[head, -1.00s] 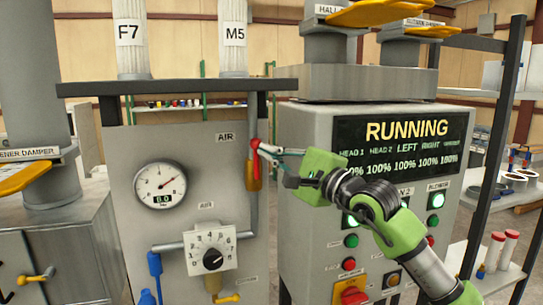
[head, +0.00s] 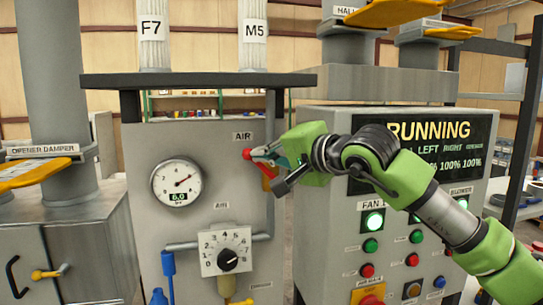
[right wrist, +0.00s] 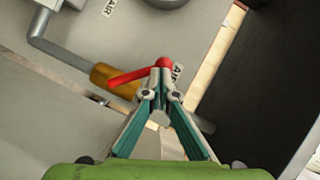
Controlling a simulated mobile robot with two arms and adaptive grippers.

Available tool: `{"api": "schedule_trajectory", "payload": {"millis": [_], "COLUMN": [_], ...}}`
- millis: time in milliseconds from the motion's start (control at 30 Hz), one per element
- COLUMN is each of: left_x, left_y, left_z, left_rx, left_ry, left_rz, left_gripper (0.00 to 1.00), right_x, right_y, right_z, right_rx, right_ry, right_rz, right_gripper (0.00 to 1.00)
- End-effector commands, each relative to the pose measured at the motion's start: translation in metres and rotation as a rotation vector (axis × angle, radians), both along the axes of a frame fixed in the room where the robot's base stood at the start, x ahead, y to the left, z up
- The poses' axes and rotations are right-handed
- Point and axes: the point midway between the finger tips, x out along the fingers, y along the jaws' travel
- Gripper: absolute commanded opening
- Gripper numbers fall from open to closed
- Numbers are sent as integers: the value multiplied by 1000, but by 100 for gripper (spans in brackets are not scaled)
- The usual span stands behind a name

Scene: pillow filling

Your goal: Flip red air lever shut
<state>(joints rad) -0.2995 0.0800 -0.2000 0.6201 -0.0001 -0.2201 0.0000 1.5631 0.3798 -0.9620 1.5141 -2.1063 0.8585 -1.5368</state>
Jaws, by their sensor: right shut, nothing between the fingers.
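The red air lever (head: 247,154) is on the brass-orange valve (head: 268,181) on the vertical pipe under the AIR label. In the right wrist view, the red lever (right wrist: 133,76) slants away from the pipe's line over the orange valve body (right wrist: 113,80). My right gripper (head: 261,153) reaches in from the right, its tips at the lever's red end. In the right wrist view its fingers (right wrist: 163,92) are shut with nothing between them, just at the lever's end; I cannot tell if they touch it. The gripper partly hides the valve in the head view. My left gripper is not in view.
A pressure gauge (head: 177,184) and a numbered dial (head: 226,251) are on the same grey panel. The RUNNING control box (head: 320,220) with lit buttons stands close on the right, behind my right arm. A dark shelf (head: 200,80) runs above the panel.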

Motion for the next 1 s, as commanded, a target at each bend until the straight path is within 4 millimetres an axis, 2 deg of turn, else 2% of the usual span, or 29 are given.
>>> {"api": "schedule_trajectory", "payload": {"millis": [600, 1000], "left_x": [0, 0], "left_y": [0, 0], "left_z": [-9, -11], "left_rx": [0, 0], "left_ry": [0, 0], "left_rz": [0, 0], "left_gripper": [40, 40], "right_x": [-9, -10], "right_y": [28, 32], "right_z": [-27, -37], "right_rx": [-505, -650], "right_ry": [-164, -211], "right_rz": [-1, 0], "right_gripper": [0, 0]}}
